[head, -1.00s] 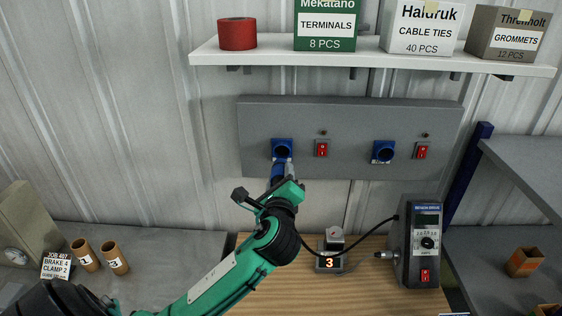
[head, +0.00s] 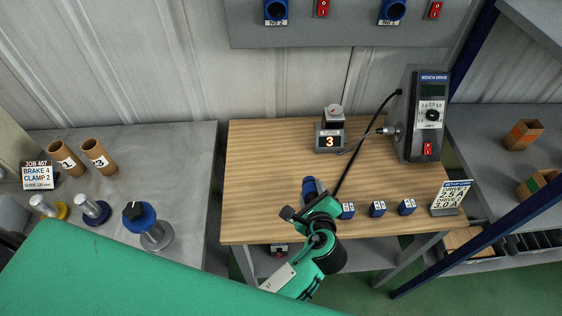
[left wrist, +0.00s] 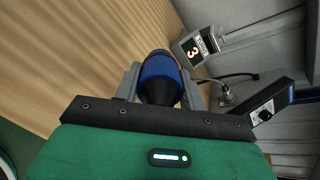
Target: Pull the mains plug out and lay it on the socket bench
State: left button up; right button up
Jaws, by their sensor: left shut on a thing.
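The blue mains plug (head: 309,187) is in my left gripper (head: 313,196), low over the front middle of the wooden socket bench (head: 260,160). In the left wrist view the plug's blue body (left wrist: 159,70) sits between the two grey fingers of my left gripper (left wrist: 160,82), which is shut on it. I cannot tell whether the plug touches the bench top. The black cord (head: 357,145) runs from the plug area up to the bench drive (head: 422,115). My right gripper is not in view.
Blue wall sockets (head: 276,12) and (head: 393,12) sit on the grey panel above. Small blue blocks (head: 377,208) and a set-up card (head: 451,198) stand right of the plug. A display unit (head: 330,137) reads 3. The bench's left part is clear.

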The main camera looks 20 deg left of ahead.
pick_arm(q)
jog(key=shift+s+d+f, duration=0.3)
jog(key=shift+d+f, duration=0.15)
jog(key=shift+d, duration=0.15)
jog(key=shift+w+a+f+b, duration=0.1)
jog(key=shift+w+a+b, duration=0.1)
jog(key=shift+w+b, duration=0.3)
jog(key=w+a+b, duration=0.1)
jog(key=w, duration=0.1)
jog(key=w+b, duration=0.1)
jog(key=w, duration=0.2)
jog(key=w+a+b, duration=0.1)
jog(key=w+b, duration=0.1)
jog(key=shift+w+a+f, duration=0.25)
jog(key=shift+w+a, duration=0.15)
jog(key=shift+w, duration=0.25)
jog(key=shift+f, duration=0.55)
jog(key=shift+f, duration=0.1)
jog(key=o, duration=1.2)
jog(key=shift+c, duration=0.2)
